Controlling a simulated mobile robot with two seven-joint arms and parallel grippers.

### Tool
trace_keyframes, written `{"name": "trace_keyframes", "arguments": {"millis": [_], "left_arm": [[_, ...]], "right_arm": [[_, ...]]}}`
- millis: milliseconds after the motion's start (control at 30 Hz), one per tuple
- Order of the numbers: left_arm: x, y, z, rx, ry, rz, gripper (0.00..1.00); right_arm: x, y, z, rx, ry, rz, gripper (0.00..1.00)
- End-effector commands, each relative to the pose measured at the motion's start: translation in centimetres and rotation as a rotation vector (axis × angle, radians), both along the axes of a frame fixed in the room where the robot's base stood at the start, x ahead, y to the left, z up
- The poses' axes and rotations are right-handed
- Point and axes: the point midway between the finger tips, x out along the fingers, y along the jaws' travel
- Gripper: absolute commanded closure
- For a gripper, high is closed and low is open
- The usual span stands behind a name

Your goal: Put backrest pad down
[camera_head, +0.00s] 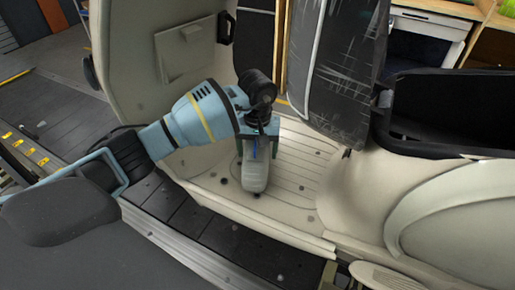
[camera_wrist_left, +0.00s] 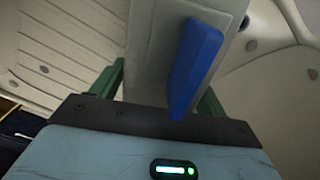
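My left gripper (camera_head: 256,145) reaches in from the left over the pale floor of a car body. Its green fingers (camera_wrist_left: 206,103) stand on either side of a grey piece with a blue strip, which I take as the backrest pad (camera_head: 255,176). The pad also shows in the left wrist view (camera_wrist_left: 150,55), close between the fingers, and the gripper looks shut on it. The pad hangs roughly upright, its rounded lower end at or just above the ribbed floor; I cannot tell whether it touches. My right gripper is not in view.
The pale ribbed floor (camera_head: 297,165) around the pad is mostly clear, with dark round plugs. A plastic-wrapped dark panel (camera_head: 338,70) hangs close to the right. A pale panel (camera_head: 150,50) rises behind my arm. The dark slat conveyor (camera_head: 225,232) lies in front.

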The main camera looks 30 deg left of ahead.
Motion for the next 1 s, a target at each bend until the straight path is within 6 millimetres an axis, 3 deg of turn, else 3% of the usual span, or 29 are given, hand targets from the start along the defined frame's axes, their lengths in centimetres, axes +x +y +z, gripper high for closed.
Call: {"name": "trace_keyframes", "arguments": {"millis": [367, 800, 1000], "left_arm": [[0.0, -0.1, 0.5, 0.0, 0.0, -0.001, 0.22], [0.0, 0.0, 6.6, 0.0, -0.001, 0.0, 0.22], [0.0, 0.0, 7.8, 0.0, 0.001, 0.0, 0.22]], "right_arm": [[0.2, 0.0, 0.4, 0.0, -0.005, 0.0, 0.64], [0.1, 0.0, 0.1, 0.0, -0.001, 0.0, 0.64], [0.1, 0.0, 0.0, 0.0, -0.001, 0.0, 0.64]]}}
